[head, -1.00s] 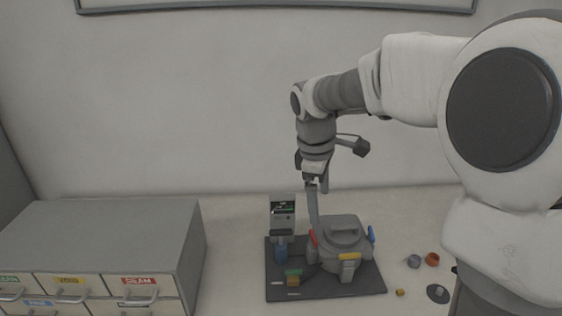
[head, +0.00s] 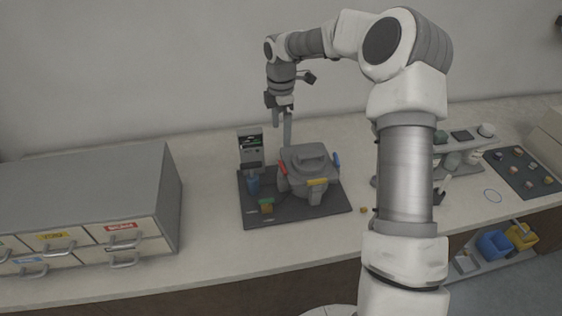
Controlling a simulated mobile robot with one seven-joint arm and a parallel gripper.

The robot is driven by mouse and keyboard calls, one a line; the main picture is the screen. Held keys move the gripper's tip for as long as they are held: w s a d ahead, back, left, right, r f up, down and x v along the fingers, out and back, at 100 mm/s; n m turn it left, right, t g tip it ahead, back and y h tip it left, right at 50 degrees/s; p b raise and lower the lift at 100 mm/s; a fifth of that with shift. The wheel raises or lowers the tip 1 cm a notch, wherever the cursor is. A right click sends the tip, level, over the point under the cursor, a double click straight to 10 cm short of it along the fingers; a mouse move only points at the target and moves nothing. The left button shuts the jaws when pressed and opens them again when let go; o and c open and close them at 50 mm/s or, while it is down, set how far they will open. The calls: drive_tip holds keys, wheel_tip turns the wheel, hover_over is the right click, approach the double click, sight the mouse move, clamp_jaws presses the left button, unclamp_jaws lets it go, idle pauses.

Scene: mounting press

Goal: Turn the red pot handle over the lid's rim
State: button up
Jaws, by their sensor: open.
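The grey pot (head: 297,186) of the press stands on a dark base plate (head: 335,205) on the bench. Its grey lid (head: 308,158) is on top, with a raised bar grip. The red handle (head: 282,168) is at the lid's left edge and looks slanted; I cannot tell whether it is over the rim. A yellow handle (head: 317,182) is at the front and a blue handle (head: 337,160) at the right. My gripper (head: 287,143) points down just behind and above the red handle, its jaws open and empty. Contact with the pot cannot be made out.
A grey control box with a display (head: 250,148) stands left of the pot, close to my gripper. A blue part (head: 254,184) and a green-topped block (head: 266,203) are in front of it. A drawer cabinet (head: 95,195) fills the left; a tray of small parts (head: 522,170) lies far right.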

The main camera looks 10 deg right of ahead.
sight(281, 166)
wheel_tip(281, 166, down, 13)
drive_tip(key=shift+f+p, duration=0.1)
drive_tip(key=shift+p, duration=0.45)
drive_tip(key=c, duration=1.2)
drive_tip(key=shift+c, duration=0.2)
